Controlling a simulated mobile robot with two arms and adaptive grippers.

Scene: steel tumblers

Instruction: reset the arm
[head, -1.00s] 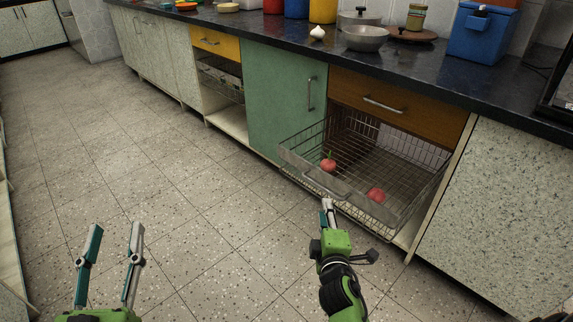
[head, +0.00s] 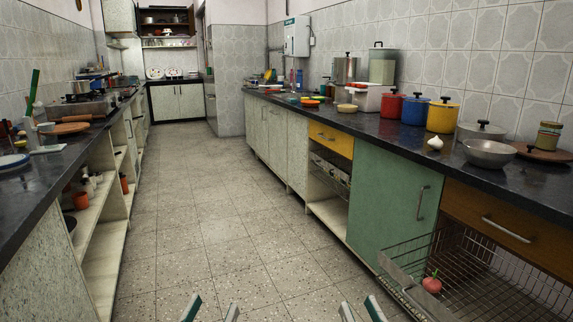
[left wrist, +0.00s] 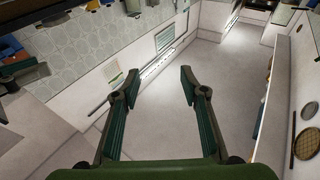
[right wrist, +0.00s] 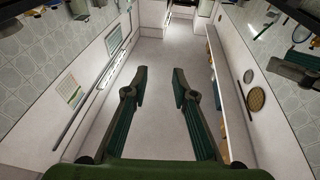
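My left gripper (head: 210,308) shows only its two fingertips at the bottom edge of the head view. In the left wrist view (left wrist: 158,92) its fingers are spread apart with nothing between them. My right gripper (head: 362,310) also shows only its fingertips at the bottom edge of the head view, to the right of the left one. In the right wrist view (right wrist: 160,88) its fingers are apart and empty. Both grippers are over the open floor, beside the pulled-out wire basket (head: 400,290). The rest of both arms is out of the head view.
A red fruit or vegetable (head: 432,284) lies in the basket, low on the right. A dark counter (head: 400,136) with pots and a steel bowl (head: 489,153) runs along the right. Open shelves (head: 100,215) line the left. The tiled aisle floor (head: 215,215) between is clear.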

